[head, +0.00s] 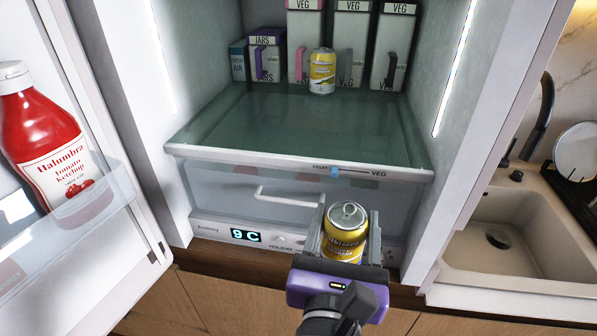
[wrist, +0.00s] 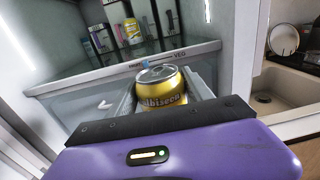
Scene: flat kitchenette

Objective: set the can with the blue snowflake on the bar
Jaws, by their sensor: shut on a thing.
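My gripper (head: 346,228) is shut on a yellow-gold can (head: 345,246) with a silver top. It holds the can roughly upright in front of the fridge's lower drawer. The held can also shows between the fingers in the wrist view (wrist: 162,88), with part of its lettering visible. No blue snowflake shows on its visible side. A second, yellow and white can (head: 322,72) stands on the fridge shelf (head: 290,120), before the cartons; it also shows in the wrist view (wrist: 131,31). I cannot make out a snowflake on it. The bar is not identifiable in these views.
The fridge door (head: 75,120) is open at left, with a ketchup bottle (head: 50,140) in its rack. Several cartons (head: 350,45) stand at the back of the shelf. A sink (head: 520,235) and a dish rack (head: 572,188) are at right.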

